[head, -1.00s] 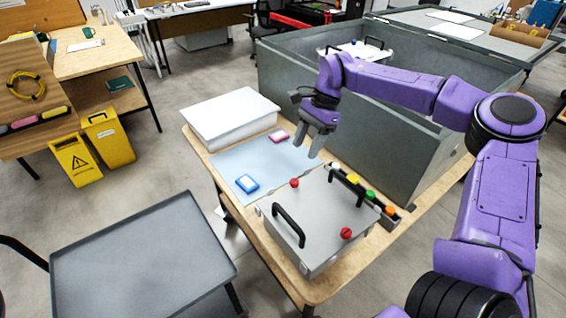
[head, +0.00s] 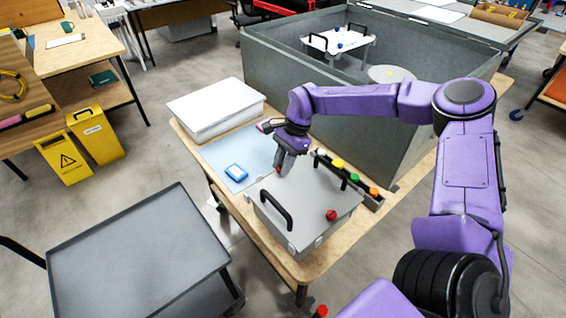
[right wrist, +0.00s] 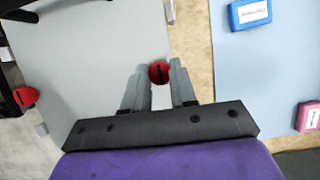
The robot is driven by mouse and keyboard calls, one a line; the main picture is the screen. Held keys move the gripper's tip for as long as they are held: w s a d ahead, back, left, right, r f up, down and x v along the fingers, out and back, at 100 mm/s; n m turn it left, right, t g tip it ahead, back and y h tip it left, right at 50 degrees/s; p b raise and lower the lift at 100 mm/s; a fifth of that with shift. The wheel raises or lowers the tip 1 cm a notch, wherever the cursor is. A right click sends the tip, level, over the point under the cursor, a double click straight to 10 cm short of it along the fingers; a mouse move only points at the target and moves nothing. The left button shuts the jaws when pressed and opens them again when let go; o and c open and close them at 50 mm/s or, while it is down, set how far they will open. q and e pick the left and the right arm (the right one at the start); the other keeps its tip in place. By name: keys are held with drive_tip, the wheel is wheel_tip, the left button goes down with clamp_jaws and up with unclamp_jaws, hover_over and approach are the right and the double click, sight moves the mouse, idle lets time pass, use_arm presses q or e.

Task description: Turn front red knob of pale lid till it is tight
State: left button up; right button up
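The pale lid (head: 305,195) lies on the grey box on the wooden table and has two black handles. One red knob (head: 331,214) stands clear near the lid's right corner; it also shows at the left of the right wrist view (right wrist: 25,97). Another red knob (head: 278,169) is at the lid's far left corner. My right gripper (head: 281,171) points down at it. In the right wrist view this knob (right wrist: 158,72) sits between the fingertips, which flank it closely. I cannot tell whether they touch it. My left gripper is not in view.
A dark rack (head: 364,192) with coloured caps runs along the lid's far side. A blue mat (head: 222,160) holds a blue box (head: 236,172) and a pink one (right wrist: 309,116). A white stack (head: 215,105) and a large grey bin (head: 290,85) stand behind. An empty grey tray (head: 135,255) is at left.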

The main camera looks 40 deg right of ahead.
clamp_jaws()
